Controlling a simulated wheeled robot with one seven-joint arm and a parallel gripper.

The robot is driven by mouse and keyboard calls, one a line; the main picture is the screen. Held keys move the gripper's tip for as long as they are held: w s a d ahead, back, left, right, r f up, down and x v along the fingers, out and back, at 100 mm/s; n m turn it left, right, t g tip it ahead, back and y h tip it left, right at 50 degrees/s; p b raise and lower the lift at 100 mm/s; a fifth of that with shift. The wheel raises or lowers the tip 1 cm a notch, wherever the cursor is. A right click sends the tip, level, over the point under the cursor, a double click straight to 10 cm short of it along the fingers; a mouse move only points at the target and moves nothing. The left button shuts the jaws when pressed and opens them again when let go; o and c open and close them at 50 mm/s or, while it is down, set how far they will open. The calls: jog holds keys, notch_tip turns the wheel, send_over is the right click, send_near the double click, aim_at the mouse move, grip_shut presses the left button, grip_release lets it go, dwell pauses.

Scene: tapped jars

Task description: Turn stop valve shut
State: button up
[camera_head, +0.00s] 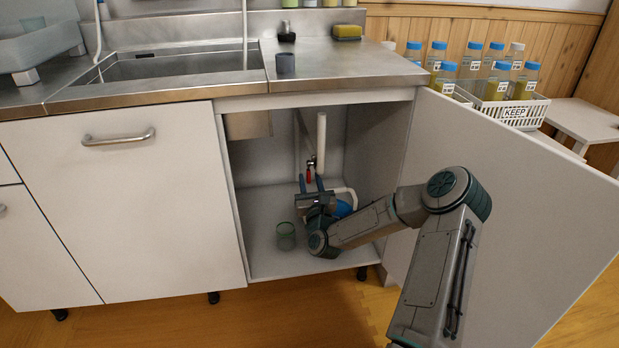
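The stop valve, with a small red handle (309,175), is on the pipework at the back of the open sink cabinet. My arm reaches in from the right, and my gripper (311,180) points up and inward below the valve. Its two blue fingers are spread apart, one on each side of the red handle's lower end as seen from here. I cannot tell whether either finger touches the handle. The gripper body hides what lies directly behind it.
A green cup (286,236) stands on the cabinet floor, left of my wrist. The open cabinet door (530,200) stands at the right. A crate (515,112) of bottles is beyond it.

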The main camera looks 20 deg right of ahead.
jog(key=p+v, duration=0.3)
jog(key=v, duration=0.9)
jog(key=shift+s, duration=0.25)
